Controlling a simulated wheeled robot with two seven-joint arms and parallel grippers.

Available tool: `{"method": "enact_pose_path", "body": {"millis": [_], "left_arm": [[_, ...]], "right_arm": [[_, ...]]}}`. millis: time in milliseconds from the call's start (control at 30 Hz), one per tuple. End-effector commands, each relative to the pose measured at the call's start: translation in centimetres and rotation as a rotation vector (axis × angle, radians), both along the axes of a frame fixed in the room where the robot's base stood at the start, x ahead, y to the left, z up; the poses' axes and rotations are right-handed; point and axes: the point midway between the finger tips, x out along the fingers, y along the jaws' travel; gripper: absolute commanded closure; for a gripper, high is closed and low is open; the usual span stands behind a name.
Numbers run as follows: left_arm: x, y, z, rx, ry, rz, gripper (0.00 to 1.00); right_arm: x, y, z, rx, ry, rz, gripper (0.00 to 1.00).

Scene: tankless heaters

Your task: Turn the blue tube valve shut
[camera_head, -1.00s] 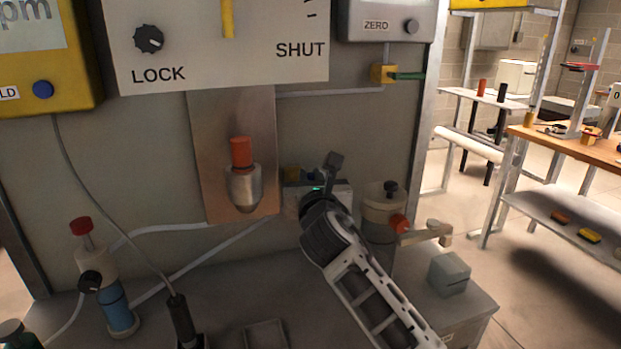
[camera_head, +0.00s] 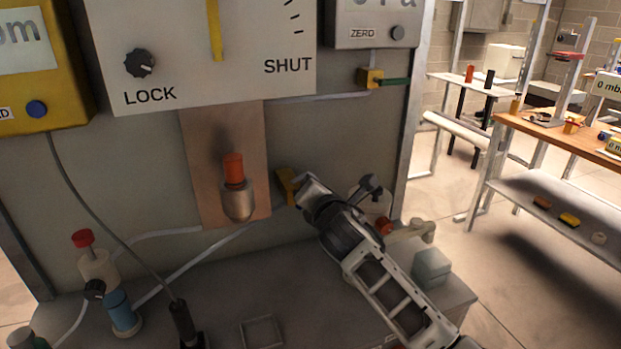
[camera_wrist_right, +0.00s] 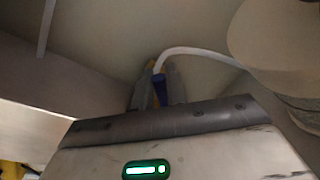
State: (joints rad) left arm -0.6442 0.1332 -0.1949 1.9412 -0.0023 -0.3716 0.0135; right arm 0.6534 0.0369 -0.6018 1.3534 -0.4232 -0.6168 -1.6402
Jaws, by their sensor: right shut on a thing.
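In the right wrist view a small blue handle (camera_wrist_right: 160,90) sits between the two grey fingers of my right gripper (camera_wrist_right: 156,84), which is shut on it. A pale tube curves off to the right beside it. In the head view a yellow block (camera_head: 287,185) shows on the panel at the end of my right arm; the blue handle and fingertips are hidden there by my wrist. The gauge plate (camera_head: 200,50) above has a yellow pointer (camera_head: 214,30) standing nearly upright and the word SHUT at its lower right. My left gripper is not in view.
An orange-topped metal fitting (camera_head: 236,187) on a copper plate is just left of my wrist. A yellow valve with a green lever (camera_head: 382,80) is above right. A grey block (camera_head: 431,266) is right of my arm.

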Motion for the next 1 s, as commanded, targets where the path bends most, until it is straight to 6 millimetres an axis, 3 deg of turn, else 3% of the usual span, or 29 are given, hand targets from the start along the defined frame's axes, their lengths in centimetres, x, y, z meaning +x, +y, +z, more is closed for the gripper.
{"method": "enact_pose_path", "body": {"millis": [500,1000], "left_arm": [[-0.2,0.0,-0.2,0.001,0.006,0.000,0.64],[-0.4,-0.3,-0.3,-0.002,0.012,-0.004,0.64]], "right_arm": [[0.4,-1.3,-2.0,0.418,0.139,-0.002,1.00],[0.5,-1.5,-2.9,0.584,0.193,-0.001,1.00]]}}
